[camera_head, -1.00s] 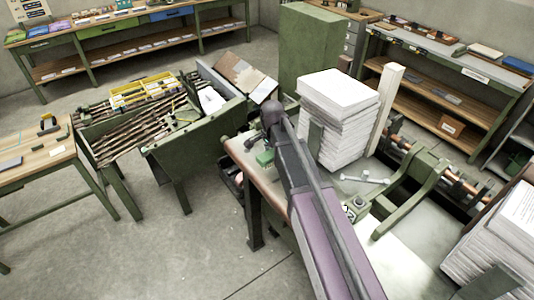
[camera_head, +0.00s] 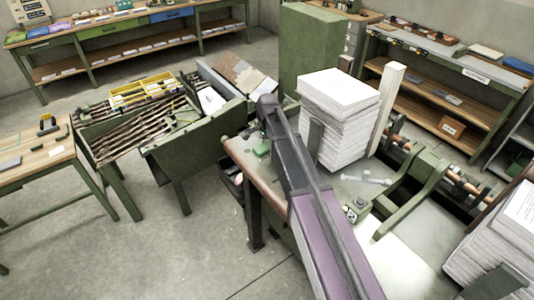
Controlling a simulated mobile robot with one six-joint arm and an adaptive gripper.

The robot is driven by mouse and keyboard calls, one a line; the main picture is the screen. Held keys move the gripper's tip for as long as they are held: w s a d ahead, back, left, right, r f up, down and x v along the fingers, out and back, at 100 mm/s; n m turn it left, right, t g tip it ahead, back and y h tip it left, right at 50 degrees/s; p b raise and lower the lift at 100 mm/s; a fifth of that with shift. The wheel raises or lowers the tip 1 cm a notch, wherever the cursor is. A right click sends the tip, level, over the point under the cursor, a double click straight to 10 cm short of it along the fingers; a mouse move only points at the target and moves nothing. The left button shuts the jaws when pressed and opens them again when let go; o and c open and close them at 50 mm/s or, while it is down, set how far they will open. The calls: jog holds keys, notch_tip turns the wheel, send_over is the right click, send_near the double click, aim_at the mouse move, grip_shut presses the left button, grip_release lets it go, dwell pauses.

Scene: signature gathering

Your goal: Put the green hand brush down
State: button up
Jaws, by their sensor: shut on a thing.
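A small green thing (camera_head: 262,149) shows at the left end of the workbench (camera_head: 272,187), just left of my arm. It may be the green hand brush, but it is too small and partly covered to be sure. I cannot tell whether it touches the bench top. My arm (camera_head: 300,170) reaches up from the bottom across the bench. My gripper cannot be made out; the arm's upper end hides that area.
A tall paper stack (camera_head: 340,125) stands close right of my arm, with a pale upright post (camera_head: 386,97) beside it. A green machine frame (camera_head: 410,195) and a wrench-like tool (camera_head: 366,179) lie further right. A green-sided bin (camera_head: 195,145) stands left. Floor at the lower left is clear.

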aim_at(268, 152)
jog(key=shift+f+b, duration=1.2)
jog(key=shift+f, duration=0.3)
jog(key=shift+s+f, duration=0.1)
jog(key=shift+f, duration=0.1)
jog(key=o, duration=1)
jog(key=shift+r, duration=0.1)
jog(key=shift+r, duration=0.2)
notch_tip(268, 152, up, 12)
jog(key=p, duration=1.2)
jog(key=shift+f, duration=0.1)
